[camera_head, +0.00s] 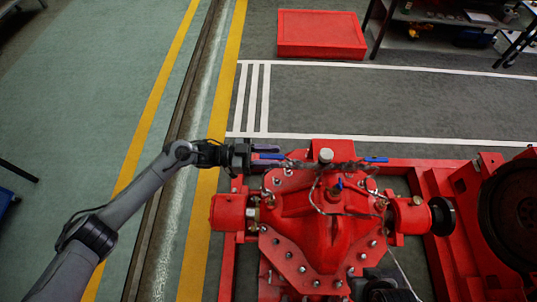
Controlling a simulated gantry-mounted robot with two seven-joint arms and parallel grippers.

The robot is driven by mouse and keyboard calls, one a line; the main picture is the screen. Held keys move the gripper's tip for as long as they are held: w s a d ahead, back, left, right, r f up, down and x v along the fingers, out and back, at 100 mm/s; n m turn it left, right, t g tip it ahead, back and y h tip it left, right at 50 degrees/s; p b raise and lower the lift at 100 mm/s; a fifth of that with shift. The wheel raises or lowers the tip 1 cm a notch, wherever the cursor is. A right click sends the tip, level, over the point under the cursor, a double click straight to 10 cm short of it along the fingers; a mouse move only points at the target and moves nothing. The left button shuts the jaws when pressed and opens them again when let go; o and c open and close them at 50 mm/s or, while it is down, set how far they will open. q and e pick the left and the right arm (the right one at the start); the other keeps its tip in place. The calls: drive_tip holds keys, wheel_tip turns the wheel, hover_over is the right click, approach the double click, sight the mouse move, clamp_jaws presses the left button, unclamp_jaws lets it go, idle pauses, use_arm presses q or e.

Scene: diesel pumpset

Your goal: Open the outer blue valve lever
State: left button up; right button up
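The red pump (318,225) has a thin pipe run along its top edge with blue levers. One blue lever (272,156) lies at the left end of this run, pointing left. Another blue lever (375,159) lies at the right end, pointing right. A small blue handle (339,184) stands between them, lower down. My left gripper (250,155) is at the left lever's outer end, with a dark bluish bar just above that lever. I cannot tell whether it touches the lever or how far its fingers are apart. A dark shape at the bottom edge may be my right gripper; its fingers cannot be made out.
A red frame (428,225) surrounds the pump, and a large dark round part (515,205) is at the right. A red box (321,34) lies on the floor at the back, beside a shelf (440,30). The grey floor between box and pump is clear.

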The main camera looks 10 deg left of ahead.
use_arm(q)
drive_tip(key=shift+a, duration=0.1)
drive_tip(key=s+a+b, duration=0.1)
drive_tip(key=s+a, duration=0.1)
drive_tip(key=a, duration=0.8)
drive_tip(key=shift+a, duration=0.25)
idle(0.3)
